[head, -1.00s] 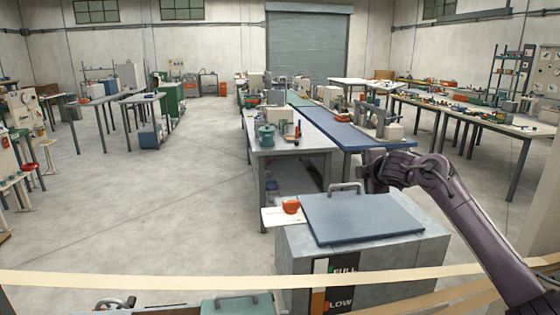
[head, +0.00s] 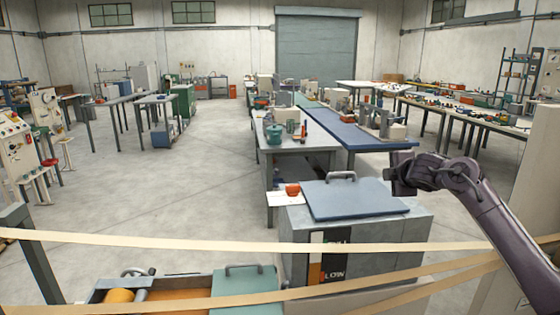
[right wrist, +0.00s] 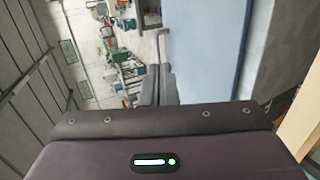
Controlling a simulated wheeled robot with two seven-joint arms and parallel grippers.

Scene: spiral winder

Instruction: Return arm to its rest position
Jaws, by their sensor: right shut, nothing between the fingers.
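My right arm (head: 490,215) comes in from the right edge of the head view, bent at a joint. Its right gripper (head: 392,177) is raised just behind and to the right of the grey bin's blue lid. In the right wrist view the two grey fingers (right wrist: 159,86) lie together, shut and empty. Neither finger touches anything that I can see. My left arm and gripper are not in view.
A grey bin (head: 375,240) with a blue lid (head: 355,198) stands close in front. Pale strips (head: 200,243) cross the foreground.

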